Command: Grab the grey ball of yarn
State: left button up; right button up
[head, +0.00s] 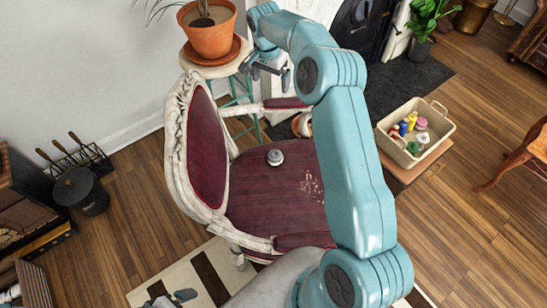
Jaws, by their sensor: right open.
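A small round grey thing (275,157), which looks like the ball of yarn, sits on the dark red seat of the white-framed armchair (250,190). It is too small for me to make out strands. My right arm crosses the picture from the bottom and bends back to the left at the top. My right gripper (268,72) is open and empty, above and beyond the seat, by the plant stand. It is well apart from the grey thing.
A potted plant (210,38) stands on a stool (240,57) close to my right gripper. The chair has carved arms and a back. A cream basket (389,148) with several coloured items, one pale grey, is at right. Unclear grey pieces (185,295) show above the striped rug.

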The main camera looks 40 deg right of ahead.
jog(key=b, duration=2.9)
send_near(275, 154)
jog(key=f+b, duration=0.1)
jog(key=f, duration=0.4)
jog(key=f+b, duration=0.1)
jog(key=f, duration=0.1)
jog(key=shift+w+d+f+b, duration=0.2)
jog(key=shift+w+d+b, duration=0.1)
jog(key=shift+w+b, duration=0.1)
jog(key=f, duration=0.1)
jog(key=f+b, duration=0.1)
jog(key=f, duration=0.1)
jog(key=f+b, duration=0.1)
jog(key=shift+s+d+f, duration=0.25)
jog(key=shift+d, duration=0.05)
jog(key=shift+f, duration=0.3)
jog(key=shift+r, duration=0.1)
jog(key=c, duration=1.1)
